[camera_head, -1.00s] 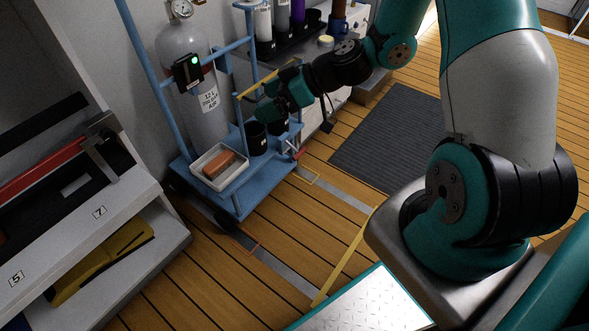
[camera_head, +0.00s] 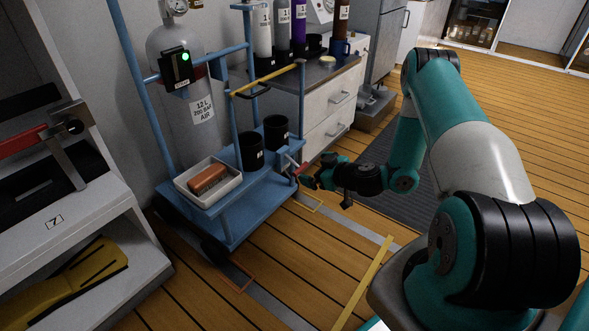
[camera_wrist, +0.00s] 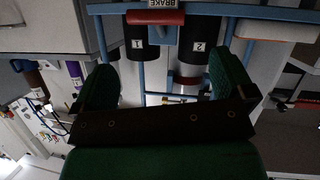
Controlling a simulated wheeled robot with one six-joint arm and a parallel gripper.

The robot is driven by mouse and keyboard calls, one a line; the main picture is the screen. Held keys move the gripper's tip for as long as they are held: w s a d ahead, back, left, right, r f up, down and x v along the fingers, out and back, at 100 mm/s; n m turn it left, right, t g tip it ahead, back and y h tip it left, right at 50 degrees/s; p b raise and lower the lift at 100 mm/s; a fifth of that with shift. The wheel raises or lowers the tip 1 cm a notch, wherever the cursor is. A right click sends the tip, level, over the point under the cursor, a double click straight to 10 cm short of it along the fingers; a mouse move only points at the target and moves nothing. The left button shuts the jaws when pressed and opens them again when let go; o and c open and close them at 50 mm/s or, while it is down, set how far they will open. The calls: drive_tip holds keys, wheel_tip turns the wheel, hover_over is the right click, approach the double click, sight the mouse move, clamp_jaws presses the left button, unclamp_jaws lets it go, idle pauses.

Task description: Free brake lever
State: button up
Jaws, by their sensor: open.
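The blue cart (camera_head: 245,213) stands left of centre with a grey air cylinder (camera_head: 199,110) on it. The brake lever has a red grip (camera_head: 301,168) at the cart's right end, low down. My gripper (camera_head: 309,180) is just right of this grip. In the wrist view, the red grip (camera_wrist: 155,18) lies across the top centre, beside a partly cut-off BRAKE label (camera_wrist: 168,3). My open fingers (camera_wrist: 160,78) spread below the grip in that picture, with nothing between them. I cannot tell from the pictures whether a finger touches the lever.
The cart carries a white tray (camera_head: 181,183) with an orange-brown block (camera_head: 207,179) and two black cups (camera_head: 253,152). A yellow push handle (camera_head: 265,78) is above. White drawers (camera_head: 330,115) stand behind. Shelving fills the left. Wooden floor is open at right.

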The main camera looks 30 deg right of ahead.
sight(296, 164)
drive_tip(key=b+x, duration=0.3)
drive_tip(key=x, duration=0.7)
drive_tip(key=shift+w, duration=0.15)
drive_tip(key=shift+c, duration=0.2)
